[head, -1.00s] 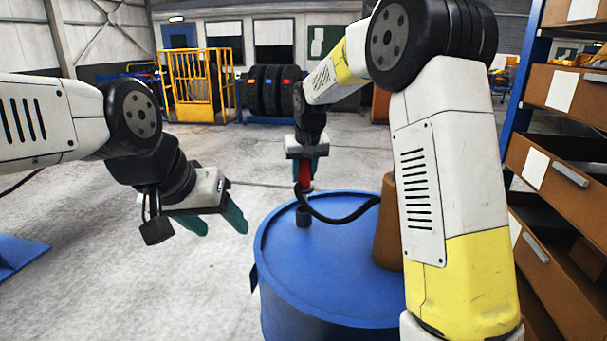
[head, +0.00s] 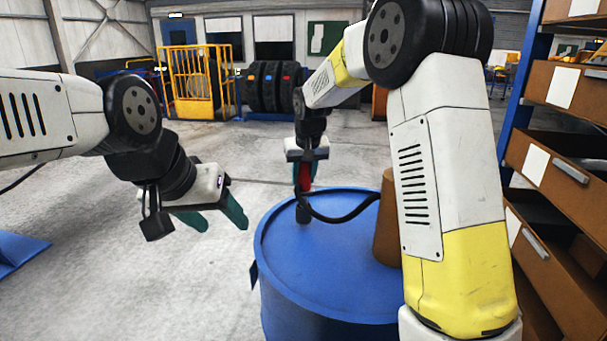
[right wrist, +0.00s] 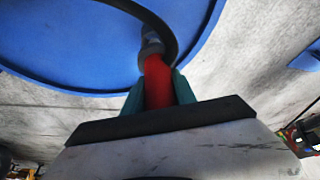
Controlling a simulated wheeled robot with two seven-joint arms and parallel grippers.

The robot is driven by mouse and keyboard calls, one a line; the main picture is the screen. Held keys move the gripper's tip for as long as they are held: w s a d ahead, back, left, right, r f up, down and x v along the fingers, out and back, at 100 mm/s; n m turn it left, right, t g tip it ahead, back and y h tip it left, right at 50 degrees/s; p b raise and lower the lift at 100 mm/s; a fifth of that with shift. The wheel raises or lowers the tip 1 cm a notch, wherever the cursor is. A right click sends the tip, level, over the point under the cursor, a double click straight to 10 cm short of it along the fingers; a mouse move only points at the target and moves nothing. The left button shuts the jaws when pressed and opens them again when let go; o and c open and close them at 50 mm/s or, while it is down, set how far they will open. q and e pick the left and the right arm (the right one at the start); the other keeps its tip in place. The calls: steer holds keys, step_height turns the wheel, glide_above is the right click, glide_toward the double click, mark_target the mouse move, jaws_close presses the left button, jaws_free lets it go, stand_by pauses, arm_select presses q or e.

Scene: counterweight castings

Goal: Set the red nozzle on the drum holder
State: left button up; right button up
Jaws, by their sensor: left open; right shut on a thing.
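The red nozzle (head: 304,176) is between the teal fingers of my right gripper (head: 306,172), above the far left part of the blue drum (head: 330,262). It also shows in the right wrist view (right wrist: 157,82), held between both fingers. A dark holder (head: 303,213) stands on the drum top directly below the nozzle. The nozzle's lower end meets or overlaps the holder in view; I cannot tell whether it is seated. My left gripper (head: 219,217) is open and empty, left of the drum.
A black hose (head: 345,217) loops from the nozzle to a brown cone-shaped thing (head: 387,225) on the drum. A shelf with brown bins (head: 560,165) stands close on the right. A yellow cage (head: 201,85) and tires (head: 270,90) are at the back.

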mark_target(306, 175)
steer(key=shift+f, duration=2.2)
steer(key=o, duration=1.2)
steer(key=shift+f, duration=0.1)
steer(key=shift+v, duration=3.95)
steer(key=shift+s, duration=0.15)
steer(key=s+d+r, duration=0.5)
steer(key=s+d, duration=0.2)
steer(key=s, duration=0.1)
steer(key=s+d+m+t, duration=0.1)
steer(key=s+d, duration=0.2)
steer(key=s, duration=0.8)
steer(key=s+d+m+t+y, duration=0.1)
steer(key=s+d, duration=0.2)
steer(key=s, duration=0.8)
steer(key=shift+s+d, duration=0.35)
steer(key=shift+s, duration=0.05)
